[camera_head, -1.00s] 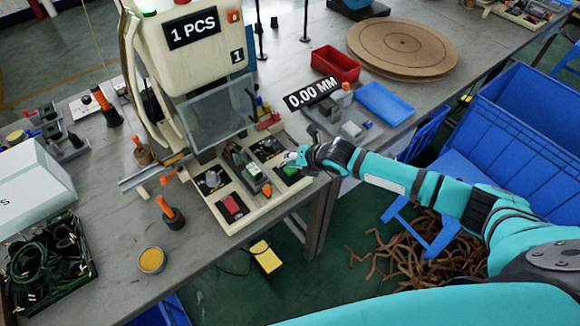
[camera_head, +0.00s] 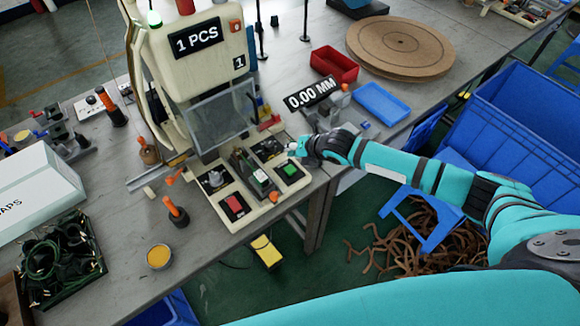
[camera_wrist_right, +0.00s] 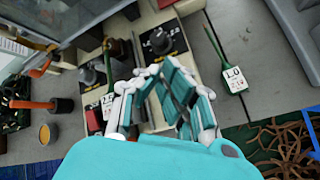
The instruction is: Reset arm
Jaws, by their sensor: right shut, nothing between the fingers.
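My right gripper (camera_head: 297,148) is at the right front of the machine, just above its base next to the green button (camera_head: 291,170). In the right wrist view my right gripper (camera_wrist_right: 165,88) has its fingers together with nothing between them. The moulding machine (camera_head: 205,85) stands on the bench, with a clear guard and a base carrying a red button (camera_head: 235,205). My left gripper is not in view.
A red bin (camera_head: 334,64), a blue tray (camera_head: 381,104) and a round brown board (camera_head: 399,45) lie on the bench (camera_head: 110,235). A white box (camera_head: 38,185) and a tray of cables (camera_head: 60,260) are at left. A blue crate (camera_head: 520,120) stands at right.

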